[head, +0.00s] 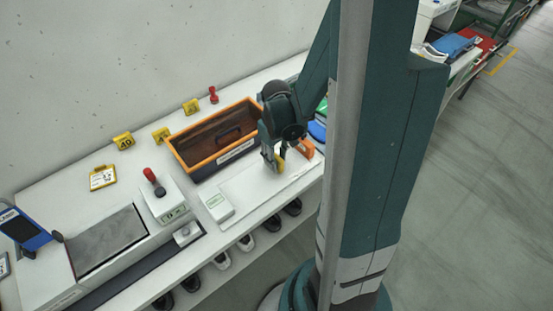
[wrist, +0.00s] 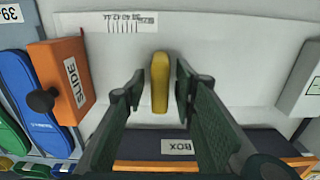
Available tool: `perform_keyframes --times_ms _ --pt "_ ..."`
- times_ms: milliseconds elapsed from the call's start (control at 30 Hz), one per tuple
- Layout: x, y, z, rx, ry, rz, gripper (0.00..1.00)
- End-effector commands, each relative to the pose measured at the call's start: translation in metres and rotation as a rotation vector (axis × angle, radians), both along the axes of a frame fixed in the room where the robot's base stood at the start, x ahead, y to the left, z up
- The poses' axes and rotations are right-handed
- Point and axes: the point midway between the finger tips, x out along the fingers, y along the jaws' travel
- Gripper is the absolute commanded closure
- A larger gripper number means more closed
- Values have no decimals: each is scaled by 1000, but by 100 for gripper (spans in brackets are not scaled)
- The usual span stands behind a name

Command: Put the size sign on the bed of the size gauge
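A yellow size sign (wrist: 160,82) is seen from above between the fingers of my gripper (wrist: 160,85) in the wrist view. A gap shows on each side of it, so the fingers are open around it. In the head view the sign (head: 281,164) appears upright on the white bed (head: 241,189) of the size gauge, below my gripper (head: 273,162). Its number is hidden. The bed (wrist: 225,75) carries a printed size scale. The orange slide (wrist: 68,82) with a black knob is left of the sign in the wrist view, apart from it.
A white end block (head: 215,206) stands at the bed's left end. An orange-rimmed box (head: 190,164) is behind the gauge. Several yellow signs, one reading 40 (head: 122,140), stand along the wall. A red-handled device (head: 165,198) is farther left. Blue and green items (wrist: 30,105) lie beyond the slide.

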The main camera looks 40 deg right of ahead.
Motion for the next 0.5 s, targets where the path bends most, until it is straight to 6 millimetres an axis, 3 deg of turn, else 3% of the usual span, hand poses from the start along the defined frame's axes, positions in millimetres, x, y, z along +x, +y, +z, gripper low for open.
perform_keyframes --times_ms 500 --pt "0 0 33 0 0 0 72"
